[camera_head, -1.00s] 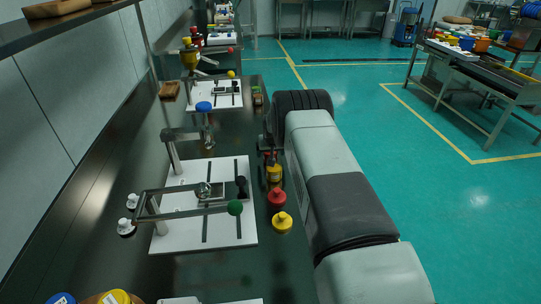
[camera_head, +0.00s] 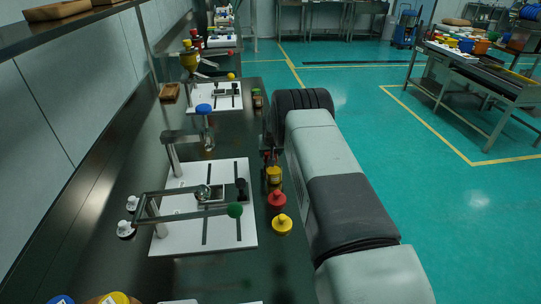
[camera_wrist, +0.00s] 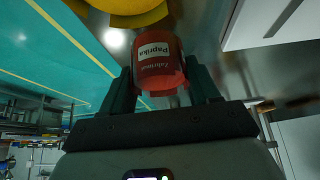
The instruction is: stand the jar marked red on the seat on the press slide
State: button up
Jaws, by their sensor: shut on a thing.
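A red jar (camera_wrist: 158,62) with a white "Paprika" label is between the two fingers of my gripper (camera_wrist: 160,88) in the wrist view. The fingers are shut on its sides. In the head view my gripper (camera_head: 268,155) is small and dark at the bench's right edge, with a bit of red showing; whether the jar is clear of the bench, I cannot tell. A white board (camera_head: 223,230) on the bench carries a small grey plate with a round metal piece (camera_head: 203,192), a dark knob (camera_head: 242,187) and a bar with a green ball (camera_head: 235,210). Which part is the slide's seat is unclear.
A yellow-bodied jar (camera_head: 273,175), a red-topped jar (camera_head: 277,199) and a yellow-topped jar (camera_head: 282,223) stand along the bench's right edge. A post holds a blue-capped clear vessel (camera_head: 204,108) beyond the board. Two white knobs (camera_head: 131,202) stand left.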

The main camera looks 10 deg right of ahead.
aim_at(213, 194)
jog(key=r, duration=0.8)
jog(key=shift+s+a+r, duration=0.2)
jog(key=shift+s+a, duration=0.05)
jog(key=shift+a, duration=0.05)
jog(key=s+a+n+y, duration=0.1)
jog(key=s+a+n, duration=0.1)
jog(key=a, duration=0.1)
jog(key=s+a+n+g+y, duration=0.1)
jog(key=s+a+n, duration=0.1)
jog(key=a+n, duration=0.1)
jog(key=s+a+n+y, duration=0.2)
jog(key=a+n, duration=0.1)
jog(key=a, duration=0.1)
jog(key=shift+s+f+g, duration=0.25)
jog(key=shift+s+g, duration=0.05)
jog(key=shift+s, duration=0.1)
jog(key=s+a+r+n+g+y, duration=0.2)
jog(key=s+a+r+n+g, duration=0.1)
jog(key=s+a+n, duration=0.5)
jog(key=shift+a+r+n+g, duration=0.3)
jog(key=shift+a+n+g, duration=0.3)
jog(key=shift+a, duration=0.55)
jog(key=shift+s+a+f+n, duration=0.15)
jog(key=shift+s+a+n, duration=0.05)
jog(key=shift+s+n, duration=0.1)
notch_tip(213, 194, down, 9)
jog(key=shift+a+f, duration=0.1)
jog(key=shift+f, duration=0.1)
